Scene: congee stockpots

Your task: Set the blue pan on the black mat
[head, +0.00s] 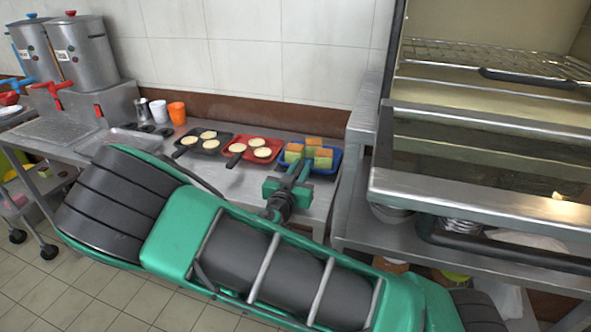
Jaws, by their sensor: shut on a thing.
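The blue pan (336,164) is at the right end of the steel counter, holding several green and orange-brown blocks. My gripper (294,172) is at the pan's near left side, shut on it. The grip itself is mostly hidden by the gripper's green body, and I cannot tell whether the pan touches the counter. I cannot make out a black mat for certain; my arm covers much of the counter's front.
A red pan (266,143) and a black pan (212,136), both with pale round cakes, sit left of the blue pan. Orange (177,113) and white cups (158,111) stand behind.

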